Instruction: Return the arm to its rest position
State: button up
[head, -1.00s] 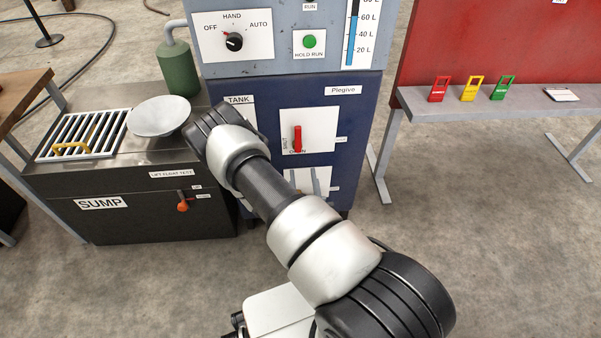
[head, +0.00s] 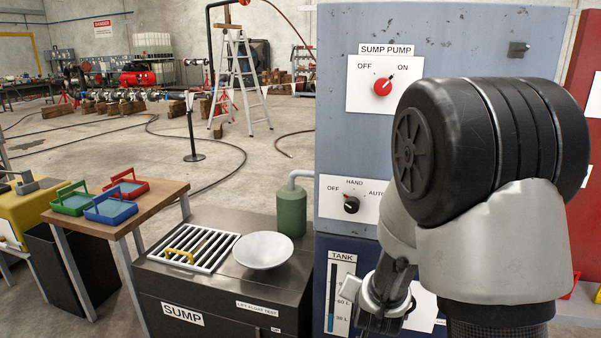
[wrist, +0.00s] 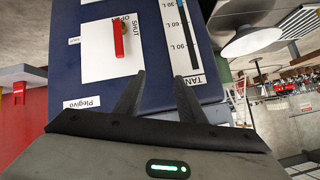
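My arm (head: 490,240) stands bent and raised in front of the right part of the control cabinet, its big black-and-silver joint close to the head camera. Its far end hangs low before the cabinet's blue lower part; I cannot make out the fingers there. In the wrist view my gripper (wrist: 160,76) is open, its two dark fingers apart with nothing between them. Beyond the fingers is the blue panel with a red lever (wrist: 118,38) on a white SHUT/OPEN plate and the TANK gauge (wrist: 185,45). The gripper looks clear of both.
The cabinet (head: 345,60) carries a red SUMP PUMP knob (head: 382,87) and a black selector (head: 351,205). Left of it stand the sump box (head: 215,310) with a grey bowl (head: 263,251) and a wooden table (head: 165,198) with trays.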

jog(key=s+a+r+n+g+y, duration=0.2)
jog(key=s+a+r+n+y, duration=0.15)
jog(key=s+r, duration=0.8)
jog(key=s+d+r+n+g+h, duration=0.1)
jog(key=s+r, duration=0.3)
jog(key=s, duration=0.3)
jog(key=s+r+n+g, duration=0.2)
jog(key=s+r, duration=0.1)
jog(key=s, duration=0.4)
notch_tip(320, 180, up, 25)
jog(key=s+p, duration=0.1)
jog(key=p, duration=2.3)
jog(key=shift+s+d+f+p, duration=0.15)
jog(key=shift+d+p, duration=0.05)
jog(key=shift+p, duration=0.15)
jog(key=shift+h, duration=0.25)
